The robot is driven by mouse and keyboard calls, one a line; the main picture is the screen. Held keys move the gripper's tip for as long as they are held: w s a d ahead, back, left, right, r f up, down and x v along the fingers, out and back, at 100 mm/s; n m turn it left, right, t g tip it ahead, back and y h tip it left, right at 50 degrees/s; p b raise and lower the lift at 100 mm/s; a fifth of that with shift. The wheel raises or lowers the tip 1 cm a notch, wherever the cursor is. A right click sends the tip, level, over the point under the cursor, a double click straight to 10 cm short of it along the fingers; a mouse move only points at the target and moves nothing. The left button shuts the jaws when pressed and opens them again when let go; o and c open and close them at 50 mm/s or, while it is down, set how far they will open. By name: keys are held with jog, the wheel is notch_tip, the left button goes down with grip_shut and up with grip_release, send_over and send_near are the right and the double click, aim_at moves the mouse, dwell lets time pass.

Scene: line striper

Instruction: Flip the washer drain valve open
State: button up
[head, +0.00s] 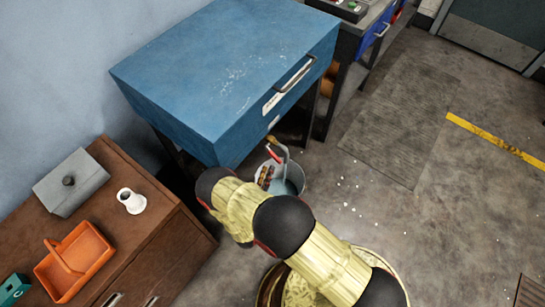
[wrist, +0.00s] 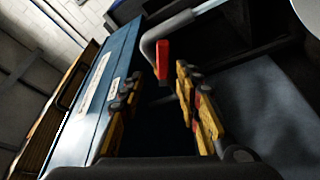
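The washer is a blue box-shaped cabinet (head: 225,70) on dark legs; its blue side also shows in the wrist view (wrist: 97,85). A grey bent drain pipe (head: 285,152) comes from under its front edge. The pipe also shows in the wrist view (wrist: 160,35). The red valve handle (head: 273,154) is beside the pipe. In the wrist view the red handle (wrist: 162,62) hangs just beyond and between my fingertips. My gripper (wrist: 155,78) is open with nothing between its fingers. In the head view my gripper (head: 265,177) is partly hidden by my arm, close below the handle.
A bucket (head: 298,178) stands on the floor under the pipe. A brown wooden cabinet (head: 130,235) at left carries an orange caddy (head: 75,262), a grey box (head: 70,183) and a white jug (head: 132,201). The floor at right is open, with a grey mat (head: 400,115).

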aim_at(273, 157)
jog(key=shift+y, duration=0.4)
jog(key=shift+b+x, duration=1.1)
jog(key=shift+x, duration=2.6)
jog(key=shift+w+a+f, duration=0.1)
jog(key=shift+a, duration=0.1)
jog(key=shift+c, duration=1.2)
grip_shut()
